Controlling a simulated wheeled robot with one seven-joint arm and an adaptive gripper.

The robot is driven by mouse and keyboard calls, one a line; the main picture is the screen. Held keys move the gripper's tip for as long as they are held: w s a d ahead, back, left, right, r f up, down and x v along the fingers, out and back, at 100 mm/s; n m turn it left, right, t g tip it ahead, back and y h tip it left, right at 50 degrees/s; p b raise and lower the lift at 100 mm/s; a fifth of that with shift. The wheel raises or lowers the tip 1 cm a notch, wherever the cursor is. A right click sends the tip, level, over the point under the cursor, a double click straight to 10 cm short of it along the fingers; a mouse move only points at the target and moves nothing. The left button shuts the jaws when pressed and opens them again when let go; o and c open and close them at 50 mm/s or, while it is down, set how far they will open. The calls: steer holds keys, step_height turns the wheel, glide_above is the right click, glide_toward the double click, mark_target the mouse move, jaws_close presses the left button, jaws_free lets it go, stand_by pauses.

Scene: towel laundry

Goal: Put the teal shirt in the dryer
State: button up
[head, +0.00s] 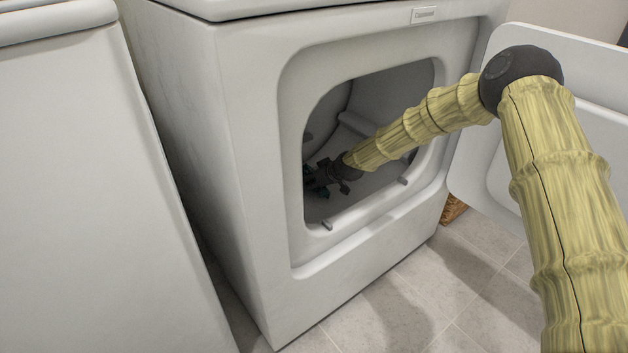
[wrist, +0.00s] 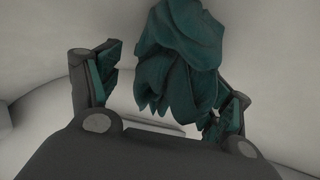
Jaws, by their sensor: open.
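The dryer (head: 262,150) stands with its door (head: 480,165) swung open to the right. My arm reaches through the opening, and my gripper (head: 322,178) is inside the drum. In the wrist view my gripper (wrist: 163,95) has its two fingers wide apart. The teal shirt (wrist: 180,50) is bunched up between and beyond the fingers, inside the pale drum. I cannot tell whether it touches them. In the head view only a small dark teal patch shows by the gripper; the rest of the shirt is hidden.
A white appliance (head: 80,180) stands to the left of the dryer with a narrow gap between. A wicker basket (head: 453,209) shows partly behind the open door. The tiled floor (head: 400,310) in front is clear.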

steer(key=shift+s+r, duration=0.1)
steer(key=shift+r, duration=0.15)
steer(key=p+v, duration=0.5)
steer(key=v, duration=0.6)
steer(key=shift+s+d+r+p, duration=0.2)
steer(key=shift+p, duration=0.1)
